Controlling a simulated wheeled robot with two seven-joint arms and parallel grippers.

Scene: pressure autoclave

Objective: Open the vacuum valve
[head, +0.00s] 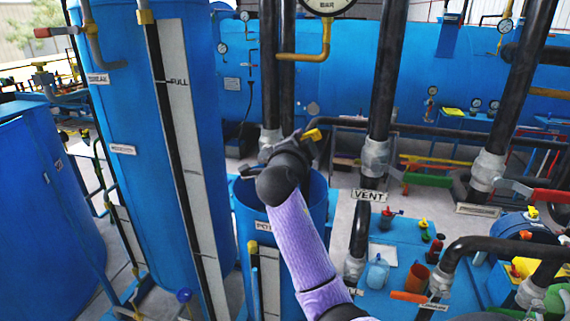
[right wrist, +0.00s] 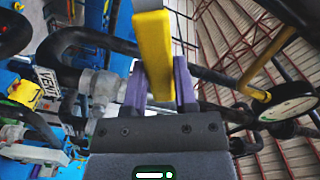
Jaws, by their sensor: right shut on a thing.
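A yellow valve handle (head: 313,134) sticks out just beyond my right gripper (head: 298,140) in the head view, beside the black vertical pipes at the centre. In the right wrist view the yellow handle (right wrist: 154,50) runs between the two purple fingers of my right gripper (right wrist: 159,85), which are shut on it. The valve body is mostly hidden behind my right wrist in the head view. No label naming this valve is readable. My left gripper is not in view.
A pipe with a VENT sign (head: 369,195) stands right of my arm. A red lever (head: 552,196) is at the far right. A tall blue tank (head: 115,130) stands at the left. A gauge (head: 328,4) hangs above. Bottles and cups crowd the blue surface (head: 385,290).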

